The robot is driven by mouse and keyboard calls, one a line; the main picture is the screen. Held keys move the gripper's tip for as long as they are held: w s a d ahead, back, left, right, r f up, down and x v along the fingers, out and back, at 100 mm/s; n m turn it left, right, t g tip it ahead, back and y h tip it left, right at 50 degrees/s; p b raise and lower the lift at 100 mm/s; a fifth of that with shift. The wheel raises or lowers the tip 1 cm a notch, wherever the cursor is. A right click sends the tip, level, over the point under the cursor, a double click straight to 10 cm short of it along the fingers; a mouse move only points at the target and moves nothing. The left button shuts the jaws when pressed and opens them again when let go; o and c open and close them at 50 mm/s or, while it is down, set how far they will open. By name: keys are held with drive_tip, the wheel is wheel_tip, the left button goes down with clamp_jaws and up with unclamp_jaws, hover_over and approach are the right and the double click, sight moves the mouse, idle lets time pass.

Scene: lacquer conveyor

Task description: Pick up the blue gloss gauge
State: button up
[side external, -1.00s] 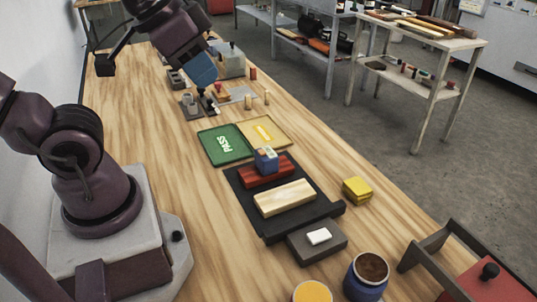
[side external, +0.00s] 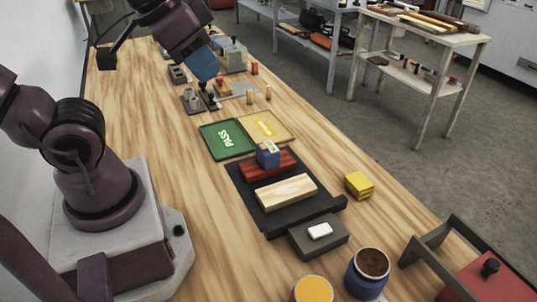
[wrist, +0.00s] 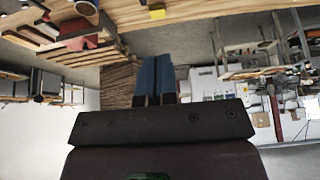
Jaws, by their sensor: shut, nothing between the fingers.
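The blue gloss gauge (side external: 268,154) is a small blue block with a pale, marked top. It sits on a dark red block (side external: 268,169) on the black mat in the side view. My gripper (side external: 208,77) is farther back along the bench, up and left of the gauge in the picture and well apart from it. Its blue fingers are closed together and empty, and they also show in the wrist view (wrist: 155,62). I cannot make out the gauge in the wrist view.
A pale wood block (side external: 286,192) lies in front of the red block on the black mat (side external: 245,190). Green PASS (side external: 212,147) and yellow (side external: 278,124) trays lie behind.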

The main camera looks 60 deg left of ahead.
drive_tip(key=o, duration=1.4)
drive_tip(key=n+g+y, duration=0.5)
drive_tip(key=n+g, duration=0.1)
drive_tip(key=n, duration=1.2)
approach(269, 149)
drive_tip(key=shift+h, duration=0.3)
drive_tip(key=x, duration=1.1)
drive_tip(key=shift+a+f, duration=0.25)
drive_tip(key=shift+a, duration=0.2)
